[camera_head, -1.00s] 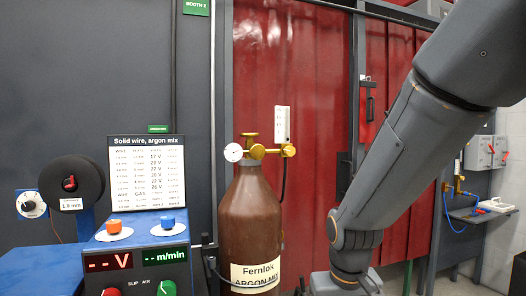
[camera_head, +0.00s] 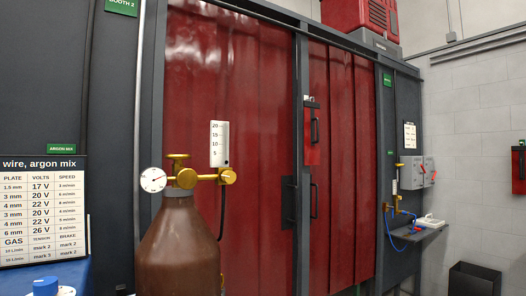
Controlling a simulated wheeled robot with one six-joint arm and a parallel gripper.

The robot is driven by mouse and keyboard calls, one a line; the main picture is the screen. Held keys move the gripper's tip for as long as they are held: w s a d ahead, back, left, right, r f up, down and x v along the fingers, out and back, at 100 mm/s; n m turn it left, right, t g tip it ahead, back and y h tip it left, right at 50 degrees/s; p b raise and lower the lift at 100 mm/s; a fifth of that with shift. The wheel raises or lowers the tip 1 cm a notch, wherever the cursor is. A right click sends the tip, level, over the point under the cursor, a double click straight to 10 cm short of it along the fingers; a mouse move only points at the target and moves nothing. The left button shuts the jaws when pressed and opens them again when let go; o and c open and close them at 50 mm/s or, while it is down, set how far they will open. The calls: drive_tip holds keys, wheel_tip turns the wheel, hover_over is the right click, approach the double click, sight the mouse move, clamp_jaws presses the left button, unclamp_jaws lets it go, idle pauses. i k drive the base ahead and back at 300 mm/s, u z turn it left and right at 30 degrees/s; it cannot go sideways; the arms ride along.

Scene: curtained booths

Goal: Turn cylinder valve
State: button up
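The brown gas cylinder (camera_head: 180,245) stands upright at the lower left of centre in the head view, with its lower part cut off by the frame. On its top is a brass valve (camera_head: 186,179) with a small brass handwheel (camera_head: 178,156) above it. A round white gauge (camera_head: 153,180) is on the valve's left. On its right are a brass knob (camera_head: 228,176) and an upright white flow tube (camera_head: 220,144) with a scale. I cannot tell whether the valve is open or shut. My gripper is not in view.
A chart (camera_head: 43,210) stands at the left above a blue machine top with a blue knob (camera_head: 46,286). Red curtains (camera_head: 235,90) in a dark frame rise behind the cylinder. A small shelf (camera_head: 415,233) is on the right, with a dark bin (camera_head: 473,279) at lower right.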

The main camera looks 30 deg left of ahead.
sight(179, 159)
drive_tip(key=z, duration=0.7)
drive_tip(key=i, duration=1.9)
drive_tip(key=u, duration=3.05)
